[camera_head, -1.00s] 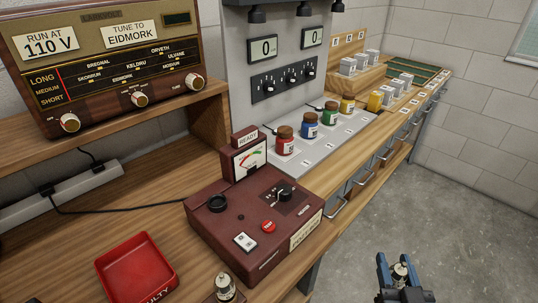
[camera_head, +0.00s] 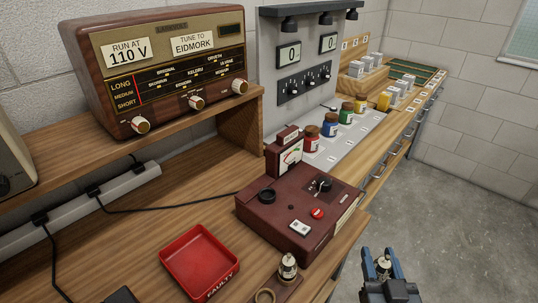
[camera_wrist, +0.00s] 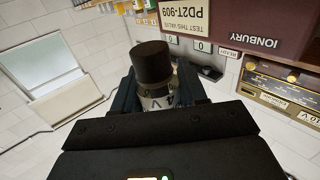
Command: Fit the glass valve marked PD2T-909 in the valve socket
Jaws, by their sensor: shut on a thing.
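My gripper (camera_head: 384,266) is shut on a small valve (camera_head: 383,264) with a pale silvery body, held above the grey floor right of the bench. In the wrist view the valve (camera_wrist: 153,75) has a dark brown cylindrical base pointing away from my gripper; the marking on its body is only partly visible. The dark red tester (camera_head: 300,225) stands on the bench with a black round fitting (camera_head: 266,196) on top; I cannot tell whether that is the valve socket. In the wrist view a label (camera_wrist: 184,15) reads PD2T-909, TEST THIS VALVE. Another valve (camera_head: 288,267) stands upright on a wooden block.
A red tray (camera_head: 200,262) marked FAULTY lies left of the tester. A radio (camera_head: 165,60) sits on the shelf above. Several coloured jars (camera_head: 330,124) stand behind the tester. A black cable (camera_head: 165,209) crosses the bench. The floor (camera_head: 430,210) at right is clear.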

